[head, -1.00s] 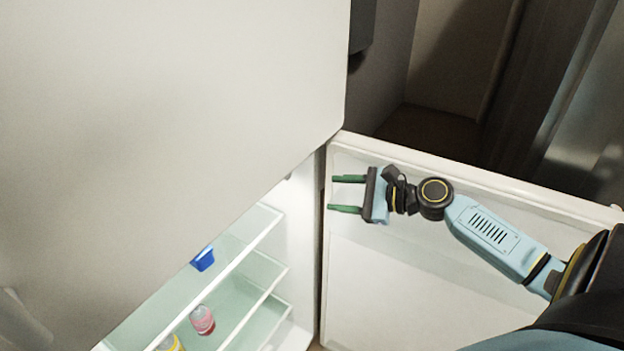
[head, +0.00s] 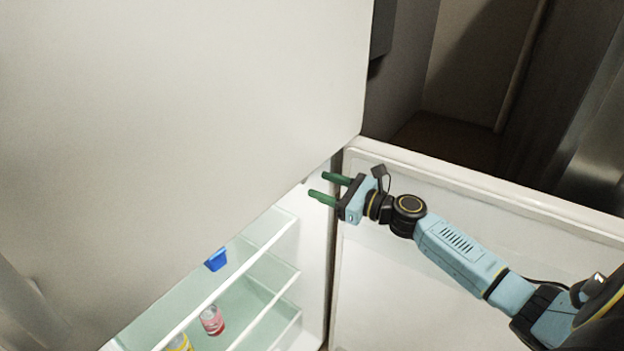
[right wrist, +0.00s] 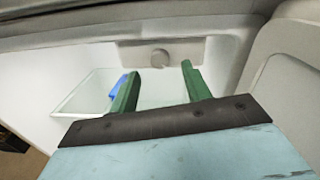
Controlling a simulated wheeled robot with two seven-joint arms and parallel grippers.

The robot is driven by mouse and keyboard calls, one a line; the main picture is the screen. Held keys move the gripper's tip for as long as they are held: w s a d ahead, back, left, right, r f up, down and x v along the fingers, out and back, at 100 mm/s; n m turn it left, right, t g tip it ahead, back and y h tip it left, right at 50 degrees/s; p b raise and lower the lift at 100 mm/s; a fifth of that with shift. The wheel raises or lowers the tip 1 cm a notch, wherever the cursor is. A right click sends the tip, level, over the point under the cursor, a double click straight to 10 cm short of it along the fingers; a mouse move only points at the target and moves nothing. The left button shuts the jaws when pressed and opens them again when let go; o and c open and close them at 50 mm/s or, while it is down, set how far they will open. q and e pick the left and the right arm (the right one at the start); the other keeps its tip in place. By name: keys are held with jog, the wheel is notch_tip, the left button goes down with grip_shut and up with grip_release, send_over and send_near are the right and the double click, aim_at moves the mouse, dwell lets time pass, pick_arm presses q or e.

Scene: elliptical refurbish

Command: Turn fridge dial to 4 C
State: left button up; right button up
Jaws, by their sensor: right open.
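The fridge dial (right wrist: 160,58) is a small round grey knob on a pale panel at the top inside of the fridge, seen in the right wrist view. In the head view the dial cannot be made out. My right gripper (head: 328,187) is open and empty, with two green fingers pointing left at the fridge opening. In the right wrist view my right gripper (right wrist: 156,82) has its fingers spread below and either side of the dial, apart from it. The dial's marks are too small to read. My left gripper is not in view.
The open fridge door (head: 480,195) stands at the right behind my right arm. The upper door (head: 180,110) fills the left of the head view. Glass shelves (head: 262,238) hold a blue item (head: 216,260), a pink-labelled jar (head: 212,320) and a yellow-topped item (head: 178,343).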

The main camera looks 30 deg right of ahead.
jog(key=shift+x, duration=1.95)
jog(key=c, duration=1)
